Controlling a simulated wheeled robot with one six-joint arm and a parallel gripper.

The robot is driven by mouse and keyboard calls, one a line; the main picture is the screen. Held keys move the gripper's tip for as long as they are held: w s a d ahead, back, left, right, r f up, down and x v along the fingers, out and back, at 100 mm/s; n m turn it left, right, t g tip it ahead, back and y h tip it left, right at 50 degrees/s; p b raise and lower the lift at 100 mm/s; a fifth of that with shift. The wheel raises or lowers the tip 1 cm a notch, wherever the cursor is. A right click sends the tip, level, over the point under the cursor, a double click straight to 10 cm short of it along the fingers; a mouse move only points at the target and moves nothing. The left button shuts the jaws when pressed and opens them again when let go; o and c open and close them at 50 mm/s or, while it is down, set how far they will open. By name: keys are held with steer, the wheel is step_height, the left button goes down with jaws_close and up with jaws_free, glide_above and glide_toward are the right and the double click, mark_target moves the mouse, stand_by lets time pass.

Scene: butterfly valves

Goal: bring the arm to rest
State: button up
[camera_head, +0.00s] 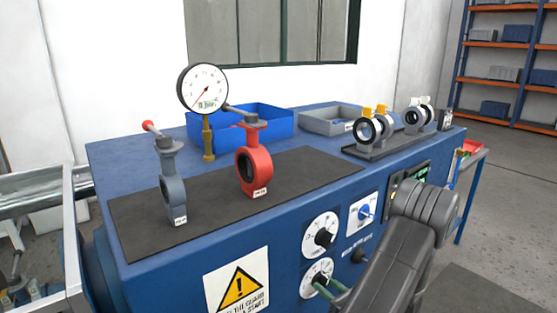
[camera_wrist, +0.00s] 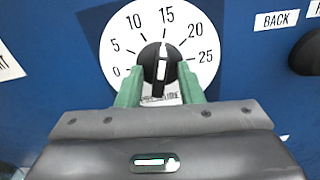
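My gripper (camera_wrist: 160,68) has two green fingers in the wrist view. They stand apart, one on each side of a round black knob (camera_wrist: 159,55) with a white pointer bar. Its white dial (camera_wrist: 122,46) is marked 0 to 25, and the pointer is near 15. The fingers stay clear of the central bar; whether they touch the knob's rim is unclear. In the head view my dark arm reaches in from the lower right. One green finger shows at the lower dial (camera_head: 312,271), partly hiding it.
The blue bench (camera_head: 125,150) carries a grey valve (camera_head: 170,190), a red valve (camera_head: 253,165), a pressure gauge (camera_head: 203,87) and a blue bin (camera_head: 268,121). An upper dial (camera_head: 313,225) and a blue switch (camera_head: 364,212) are close to my arm. Open floor lies right.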

steer(key=n+b, duration=0.1)
steer(key=n, duration=0.3)
steer(key=shift+n, duration=1.8)
